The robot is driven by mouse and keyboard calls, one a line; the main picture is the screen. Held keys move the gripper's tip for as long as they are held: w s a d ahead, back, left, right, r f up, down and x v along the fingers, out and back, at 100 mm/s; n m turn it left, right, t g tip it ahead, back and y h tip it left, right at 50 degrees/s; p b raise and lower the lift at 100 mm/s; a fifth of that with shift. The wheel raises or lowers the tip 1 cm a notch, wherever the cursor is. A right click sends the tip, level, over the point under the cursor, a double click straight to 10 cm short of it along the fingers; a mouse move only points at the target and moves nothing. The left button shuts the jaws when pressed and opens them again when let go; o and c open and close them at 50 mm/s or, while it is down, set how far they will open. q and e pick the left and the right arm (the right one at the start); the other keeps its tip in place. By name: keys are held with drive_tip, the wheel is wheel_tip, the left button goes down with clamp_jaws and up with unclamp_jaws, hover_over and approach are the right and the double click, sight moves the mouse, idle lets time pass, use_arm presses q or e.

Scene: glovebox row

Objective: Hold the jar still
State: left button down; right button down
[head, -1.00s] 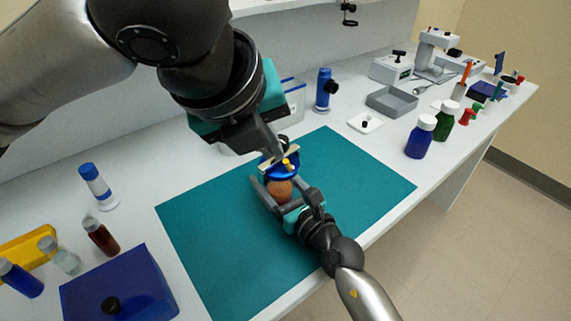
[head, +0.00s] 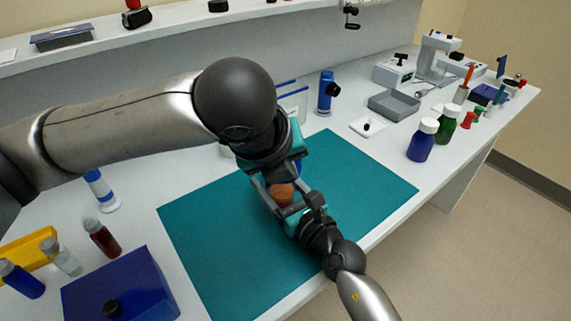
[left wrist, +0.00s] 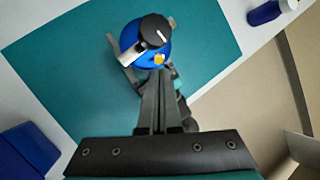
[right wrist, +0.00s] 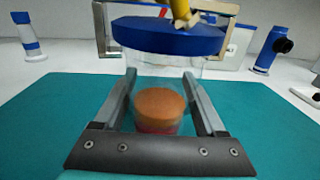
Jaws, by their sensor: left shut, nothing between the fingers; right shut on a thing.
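A clear jar (right wrist: 160,68) with orange-brown and reddish contents stands on the teal mat (head: 215,240). My right gripper (right wrist: 158,82) is shut on it, with one finger along each side. The jar has a blue lid (left wrist: 131,37) carrying a black knob (left wrist: 155,29), a yellow piece (left wrist: 159,59) and a pale bar. My left gripper (left wrist: 154,75) is shut and empty, its fingertips close to the lid's edge in the left wrist view. I cannot tell whether they touch it. In the head view my left arm hides most of the lid, and the orange contents (head: 282,193) show below it.
A blue box (head: 120,290) and several vials stand at the left. Much of the mat is clear.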

use_arm(q)
drive_tip(key=shift+w+d+r, duration=0.5)
drive_tip(key=shift+w+d, duration=0.1)
drive_tip(key=shift+d, duration=0.05)
idle(1.2)
drive_tip(key=shift+w+d, duration=0.2)
drive_tip(key=shift+w, duration=0.05)
drive_tip(key=shift+r, duration=0.25)
drive_tip(key=shift+r, duration=0.6)
drive_tip(key=d+r, duration=0.3)
drive_tip(key=r, duration=0.6)
drive_tip(key=shift+r, duration=0.3)
